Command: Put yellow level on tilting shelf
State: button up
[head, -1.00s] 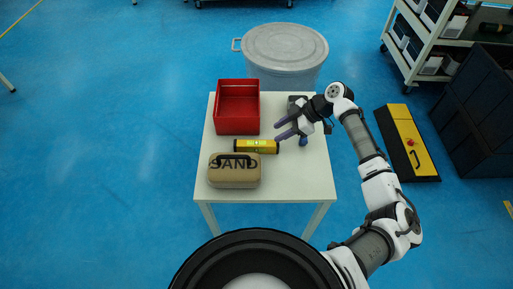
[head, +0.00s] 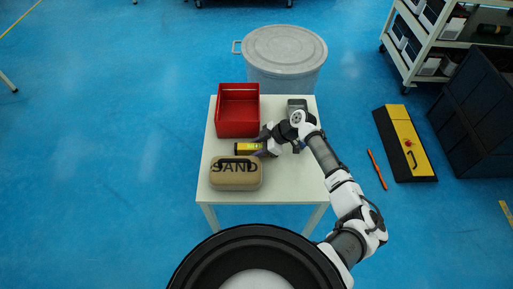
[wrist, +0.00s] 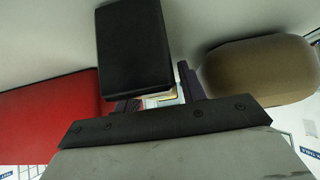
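The yellow level (head: 242,148) lies on the white table between the red bin and the sand bag. Its right part is hidden by my gripper (head: 264,144) in the head view. In the wrist view, a black block (wrist: 133,42), which looks like the level's end, sits in front of my gripper (wrist: 158,92). The dark purple fingers are apart, with a gap between the block and the right finger; the left finger is partly hidden. A white shelf rack (head: 418,66) stands at the upper right; whether its shelves tilt is unclear.
The red bin (head: 238,128) and the sand bag (head: 236,183) flank the level closely. A grey lidded barrel (head: 285,70) stands behind the white table (head: 290,188). Dark crates (head: 480,130), a yellow-black case (head: 405,145) and an orange bar (head: 377,169) are on the right floor.

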grip_shut()
jog(key=shift+r, duration=0.1)
